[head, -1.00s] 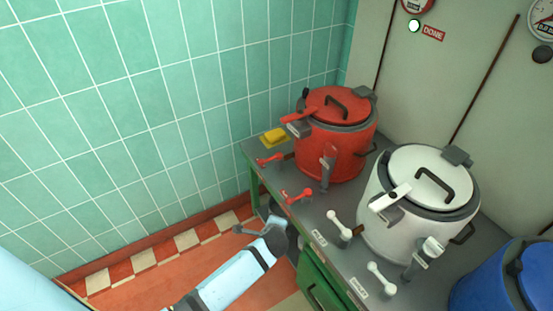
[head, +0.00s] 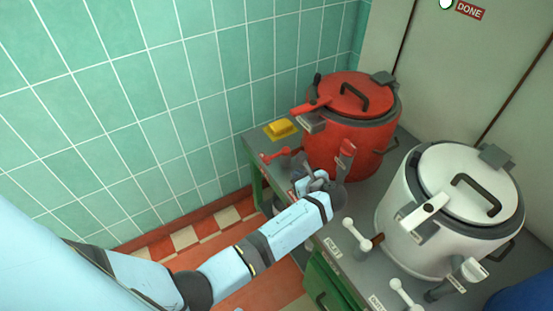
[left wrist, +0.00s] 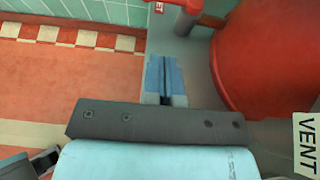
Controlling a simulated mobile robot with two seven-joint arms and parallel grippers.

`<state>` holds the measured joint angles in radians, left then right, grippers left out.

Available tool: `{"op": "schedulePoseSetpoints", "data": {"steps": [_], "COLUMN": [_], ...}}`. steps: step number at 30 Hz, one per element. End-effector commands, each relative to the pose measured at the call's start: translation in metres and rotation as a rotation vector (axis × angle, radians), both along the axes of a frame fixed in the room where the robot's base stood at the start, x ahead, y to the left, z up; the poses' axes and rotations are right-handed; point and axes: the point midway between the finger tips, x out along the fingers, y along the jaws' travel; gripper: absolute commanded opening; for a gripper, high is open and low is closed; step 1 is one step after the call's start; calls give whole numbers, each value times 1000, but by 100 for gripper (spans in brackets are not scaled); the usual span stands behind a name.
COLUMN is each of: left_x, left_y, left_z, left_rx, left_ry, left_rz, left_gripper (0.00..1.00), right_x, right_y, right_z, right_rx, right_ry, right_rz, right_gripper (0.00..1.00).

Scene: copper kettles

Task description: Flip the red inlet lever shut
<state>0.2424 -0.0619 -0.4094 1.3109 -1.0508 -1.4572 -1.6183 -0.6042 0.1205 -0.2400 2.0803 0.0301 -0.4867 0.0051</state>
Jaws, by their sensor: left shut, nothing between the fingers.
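The red kettle (head: 350,135) stands at the back of the grey bench. A red lever (head: 276,155) sits on the bench left of it. A second red lever, seen earlier nearer the front edge, is now mostly hidden behind my left gripper (head: 308,172). In the left wrist view, my left gripper (left wrist: 164,62) is shut and empty over the bench edge. A red lever (left wrist: 180,3) on a grey post is partly cut off beyond the fingertips, apart from them. A red label (left wrist: 159,7) beside it ends in "ET". My right gripper is out of view.
A white kettle (head: 440,220) with white levers (head: 356,235) stands to the right. Tiled wall is at left.

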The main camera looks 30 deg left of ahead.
Motion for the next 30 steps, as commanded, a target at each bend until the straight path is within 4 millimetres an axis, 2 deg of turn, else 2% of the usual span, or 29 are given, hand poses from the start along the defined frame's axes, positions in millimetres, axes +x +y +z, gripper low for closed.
{"op": "schedulePoseSetpoints", "data": {"steps": [7,11,24,30], "left_x": [0,5,45,59], "left_y": [1,8,76,100], "left_z": [-1,-6,-47,-53], "left_rx": [-2,0,0,-2], "left_ry": [-1,0,-2,-3], "left_rz": [0,1,2,0], "left_gripper": [0,0,0,0], "right_x": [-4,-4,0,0], "right_y": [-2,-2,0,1], "right_z": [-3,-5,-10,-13], "right_rx": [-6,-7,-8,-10], "right_ry": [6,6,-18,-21], "right_rz": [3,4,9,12], "right_gripper": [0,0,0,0]}}
